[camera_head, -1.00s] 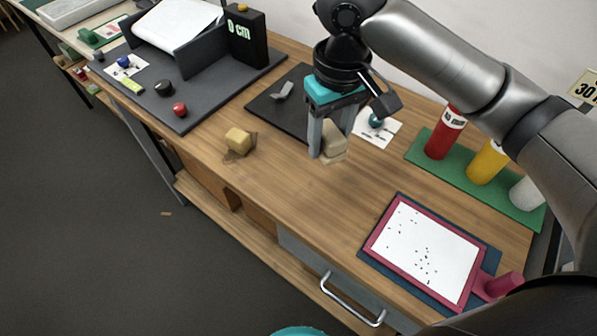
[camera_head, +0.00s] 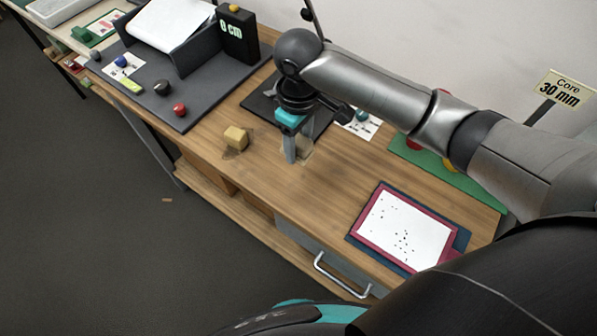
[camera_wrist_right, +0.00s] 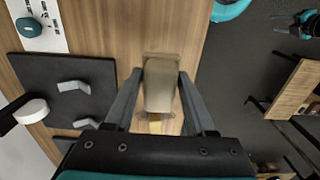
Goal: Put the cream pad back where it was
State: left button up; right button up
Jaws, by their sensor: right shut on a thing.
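My right gripper (camera_head: 297,160) is low over the wooden bench and shut on the cream pad. The pad (camera_wrist_right: 160,85) shows between its two fingers in the right wrist view. In the head view the fingers mostly hide it. The pad is over or on a pale stained patch (camera_head: 306,149) of the bench top; I cannot tell whether it touches. A yellowish block (camera_head: 236,137) sits on a brown stain to the left. A dark and teal part at the right wrist view's top right corner may be my left gripper; its state is unclear.
A dark mat (camera_wrist_right: 85,70) with grey pieces lies behind the gripper. A pink-framed white board (camera_head: 405,229) lies front right. A green mat (camera_head: 478,186) with coloured cylinders is partly behind my arm. A grey board (camera_head: 195,107) with knobs is at left. Bench between is clear.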

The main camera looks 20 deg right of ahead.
aim_at(298, 180)
notch_tip(298, 180, down, 12)
jog(key=shift+r+b, duration=0.25)
jog(key=shift+b, duration=0.45)
jog(key=shift+f, duration=0.1)
jog(key=o, duration=1.3)
notch_tip(298, 180, up, 12)
jog(key=shift+r+p, duration=0.15)
jog(key=shift+p, duration=0.75)
